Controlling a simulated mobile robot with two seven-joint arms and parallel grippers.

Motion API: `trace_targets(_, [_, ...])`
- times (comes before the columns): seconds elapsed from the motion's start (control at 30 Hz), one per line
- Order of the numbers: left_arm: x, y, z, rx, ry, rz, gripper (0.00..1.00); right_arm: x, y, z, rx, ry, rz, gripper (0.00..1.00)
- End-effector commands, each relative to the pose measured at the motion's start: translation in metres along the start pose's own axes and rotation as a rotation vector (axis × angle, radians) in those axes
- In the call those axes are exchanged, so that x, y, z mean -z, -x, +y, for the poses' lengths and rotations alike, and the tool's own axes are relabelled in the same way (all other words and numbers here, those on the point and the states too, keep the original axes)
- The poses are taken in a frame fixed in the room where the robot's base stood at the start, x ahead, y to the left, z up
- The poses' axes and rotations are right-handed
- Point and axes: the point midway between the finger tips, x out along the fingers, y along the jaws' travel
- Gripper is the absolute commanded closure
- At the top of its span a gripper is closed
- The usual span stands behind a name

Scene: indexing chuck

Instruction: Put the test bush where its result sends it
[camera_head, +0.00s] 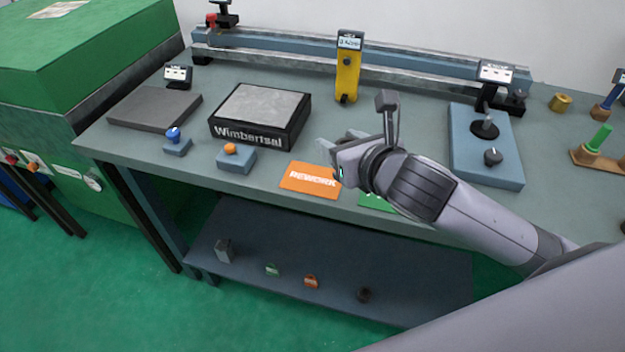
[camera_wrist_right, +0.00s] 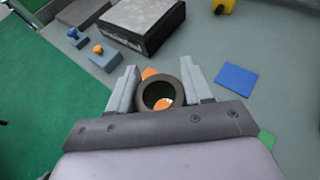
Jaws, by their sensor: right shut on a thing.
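My right gripper (camera_head: 335,152) is above the front of the bench, near the orange card marked REWORK (camera_head: 310,178). In the right wrist view the gripper (camera_wrist_right: 162,90) is shut on the test bush (camera_wrist_right: 147,88), a dark ring between its two fingers. Orange shows through and behind the ring. In the head view the bush cannot be made out. A green card (camera_head: 376,202) is partly hidden under my right arm; its edge shows in the wrist view (camera_wrist_right: 267,142). A blue card (camera_wrist_right: 237,77) shows right of the bush. My left gripper is out of view.
A black block marked Wimbertsal (camera_head: 250,132) stands behind two small stands with blue (camera_head: 177,143) and orange (camera_head: 236,160) knobs. A yellow gauge (camera_head: 347,75) and a blue plate with posts (camera_head: 485,160) stand farther back and right. The shelf below (camera_head: 330,260) holds several small things.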

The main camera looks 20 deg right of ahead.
Motion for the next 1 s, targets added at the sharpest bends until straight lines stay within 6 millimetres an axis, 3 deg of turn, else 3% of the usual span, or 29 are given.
trace_targets(0.03, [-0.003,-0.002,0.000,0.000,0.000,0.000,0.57,-0.015,-0.008,0.003,-0.018,0.008,-0.012,0.94])
trace_targets(0.3, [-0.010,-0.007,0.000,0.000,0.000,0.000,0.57,-0.077,-0.030,0.019,-0.116,0.056,-0.012,0.94])
trace_targets(0.6, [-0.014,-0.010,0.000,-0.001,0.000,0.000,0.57,-0.119,-0.033,0.029,-0.175,0.085,-0.011,0.94])
trace_targets(0.77, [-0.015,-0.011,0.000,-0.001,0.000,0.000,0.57,-0.110,-0.038,0.030,-0.181,0.087,-0.005,0.94])
trace_targets(1.0, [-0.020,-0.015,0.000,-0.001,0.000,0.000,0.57,-0.056,-0.060,0.030,-0.182,0.084,-0.001,0.94])
